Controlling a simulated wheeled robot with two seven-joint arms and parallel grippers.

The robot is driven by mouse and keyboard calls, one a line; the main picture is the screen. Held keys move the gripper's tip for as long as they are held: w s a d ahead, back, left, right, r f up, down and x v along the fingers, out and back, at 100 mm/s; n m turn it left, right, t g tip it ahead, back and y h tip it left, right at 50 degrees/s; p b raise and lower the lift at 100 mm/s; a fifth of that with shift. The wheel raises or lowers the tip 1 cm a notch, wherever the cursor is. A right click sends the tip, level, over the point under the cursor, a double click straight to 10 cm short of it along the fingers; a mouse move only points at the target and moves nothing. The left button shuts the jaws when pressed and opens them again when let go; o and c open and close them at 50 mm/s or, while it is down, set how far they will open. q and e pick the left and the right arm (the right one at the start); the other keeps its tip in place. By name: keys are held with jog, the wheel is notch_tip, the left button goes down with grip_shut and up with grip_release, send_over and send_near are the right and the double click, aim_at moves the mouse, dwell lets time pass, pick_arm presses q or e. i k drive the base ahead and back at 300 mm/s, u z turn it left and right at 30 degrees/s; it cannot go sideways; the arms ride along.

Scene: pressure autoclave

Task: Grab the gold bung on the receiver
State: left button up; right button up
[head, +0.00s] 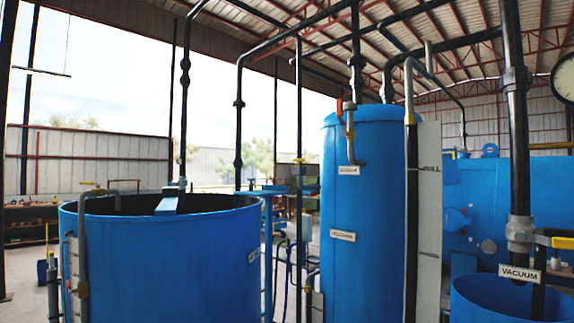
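Neither of my grippers is in view. No label that I can read says receiver, and I cannot tell which tank it is. A tall blue closed tank (350,215) stands in the middle, with two small white labels too small to read. Small gold-coloured fittings show on pipes: one (350,134) at the tall tank's top front, one (409,118) on the pipe at its right, and one (83,289) on the upright tube at the left tank. I cannot tell whether any of these is the bung.
A wide open-topped blue tank (160,265) fills the lower left. A smaller blue open vessel (490,300) stands lower right, below a VACUUM sign (520,273) and a yellow handle (563,243). A large blue vessel (490,185) lies behind. Black pipes run overhead.

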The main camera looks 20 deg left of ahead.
aim_at(299, 160)
jog(key=u, duration=0.45)
jog(key=i, duration=1.2)
jog(key=z, duration=0.5)
